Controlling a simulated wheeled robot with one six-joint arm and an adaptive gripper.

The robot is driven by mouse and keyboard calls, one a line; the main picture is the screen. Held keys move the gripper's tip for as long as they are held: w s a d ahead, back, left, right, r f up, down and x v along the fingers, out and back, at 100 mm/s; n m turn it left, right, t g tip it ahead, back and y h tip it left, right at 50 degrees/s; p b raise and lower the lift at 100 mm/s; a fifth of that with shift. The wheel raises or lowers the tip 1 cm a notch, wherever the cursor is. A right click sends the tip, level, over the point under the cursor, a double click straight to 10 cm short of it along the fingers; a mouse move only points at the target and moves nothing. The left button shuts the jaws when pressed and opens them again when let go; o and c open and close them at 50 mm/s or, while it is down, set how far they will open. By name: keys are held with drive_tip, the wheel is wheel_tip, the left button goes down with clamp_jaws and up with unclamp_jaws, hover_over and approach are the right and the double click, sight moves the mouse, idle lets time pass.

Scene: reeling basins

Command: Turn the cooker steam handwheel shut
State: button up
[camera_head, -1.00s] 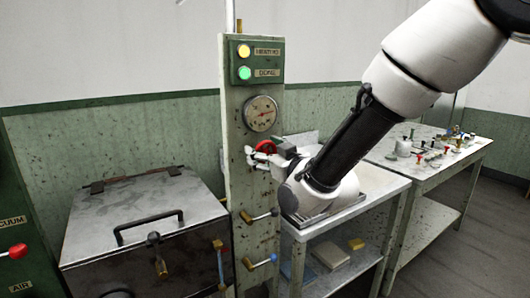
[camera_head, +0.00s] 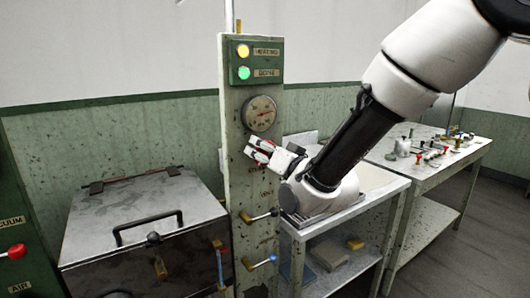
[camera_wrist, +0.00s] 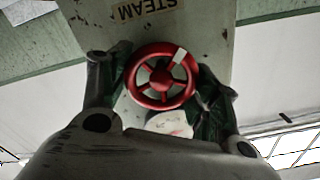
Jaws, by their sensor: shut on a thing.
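The red steam handwheel (camera_wrist: 160,77) is mounted on the speckled green-grey panel post (camera_head: 250,190), below the round gauge (camera_head: 259,113). A "STEAM" label (camera_wrist: 145,9) shows upside down beside it in the wrist view. A pale mark sits on the wheel's rim. My gripper (camera_head: 264,152) is at the wheel in the head view and hides much of it. In the wrist view my gripper (camera_wrist: 162,88) has one finger on each side of the wheel, shut on its rim. The exact finger contact is partly in shadow.
A metal cooker box (camera_head: 140,220) with a black lid handle stands to the left. A table (camera_head: 440,165) with small items stands to the right. Yellow and green lamps (camera_head: 244,73) are lit above.

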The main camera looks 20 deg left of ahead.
drive_tip(key=shift+m, duration=0.7)
drive_tip(key=o, duration=1)
drive_tip(key=shift+d, duration=0.1)
drive_tip(key=v, duration=1.2)
